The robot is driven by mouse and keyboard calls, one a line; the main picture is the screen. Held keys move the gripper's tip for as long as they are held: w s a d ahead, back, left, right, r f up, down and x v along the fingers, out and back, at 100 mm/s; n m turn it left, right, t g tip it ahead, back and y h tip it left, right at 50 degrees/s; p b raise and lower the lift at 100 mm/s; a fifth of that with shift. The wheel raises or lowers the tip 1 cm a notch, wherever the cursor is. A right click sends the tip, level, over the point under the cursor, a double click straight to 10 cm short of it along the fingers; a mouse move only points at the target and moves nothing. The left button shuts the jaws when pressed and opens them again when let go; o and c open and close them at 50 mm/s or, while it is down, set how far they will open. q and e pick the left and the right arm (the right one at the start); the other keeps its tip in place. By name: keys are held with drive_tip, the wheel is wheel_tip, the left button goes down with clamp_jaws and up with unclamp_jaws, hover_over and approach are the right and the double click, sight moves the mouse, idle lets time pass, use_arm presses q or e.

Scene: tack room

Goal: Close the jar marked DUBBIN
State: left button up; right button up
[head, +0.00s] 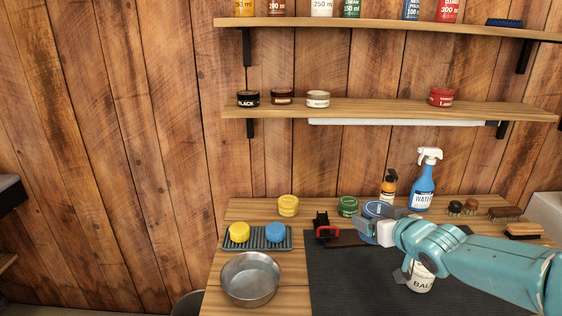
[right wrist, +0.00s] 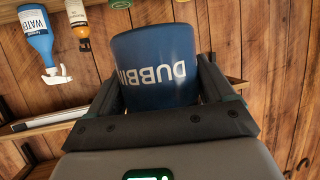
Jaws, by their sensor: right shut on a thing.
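The blue jar marked DUBBIN (right wrist: 157,65) is between the two fingers of my right gripper (right wrist: 158,95) in the right wrist view. Its white lettering reads upside down there, as does the spray bottle's, so the jar looks upright. In the head view the blue jar (head: 374,208) shows behind my right gripper (head: 383,226), which hides much of it. The gripper is shut on the jar. I cannot tell from these views whether a lid sits on it. My left gripper is not in view.
A blue spray bottle (head: 423,185), an amber bottle (head: 389,187) and a green tin (head: 348,206) stand behind. A white jar (head: 420,283) stands under my right arm on the dark mat (head: 345,285). A metal bowl (head: 250,279) and sponge tray (head: 257,246) are at left.

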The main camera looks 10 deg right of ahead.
drive_tip(key=shift+n+y, duration=0.6)
drive_tip(key=s+a+f, duration=0.1)
drive_tip(key=a+f, duration=0.4)
drive_tip(key=a, duration=0.1)
drive_tip(key=s+a+f, duration=0.1)
drive_tip(key=a+f, duration=0.4)
drive_tip(key=a, duration=0.2)
drive_tip(key=s+a+f, duration=0.2)
drive_tip(key=a+f, duration=0.3)
drive_tip(key=a, duration=0.2)
drive_tip(key=shift+f, duration=0.4)
drive_tip(key=d, duration=0.2)
drive_tip(key=d+m+h, duration=0.1)
drive_tip(key=shift+s+d+r, duration=0.1)
drive_tip(key=shift+d+r, duration=0.2)
drive_tip(key=shift+r, duration=0.05)
drive_tip(key=shift+a, duration=0.3)
drive_tip(key=s+a+f+n+g+y, duration=0.2)
drive_tip(key=a+n+g+y, duration=0.1)
drive_tip(key=a+n+y, duration=0.3)
drive_tip(key=s+a+f+n+g+y, duration=0.2)
drive_tip(key=a+n+y, duration=0.4)
drive_tip(key=a, duration=0.5)
drive_tip(key=shift+s+f+g, duration=0.2)
drive_tip(key=shift+s+g, duration=0.45)
drive_tip(key=shift+g, duration=0.55)
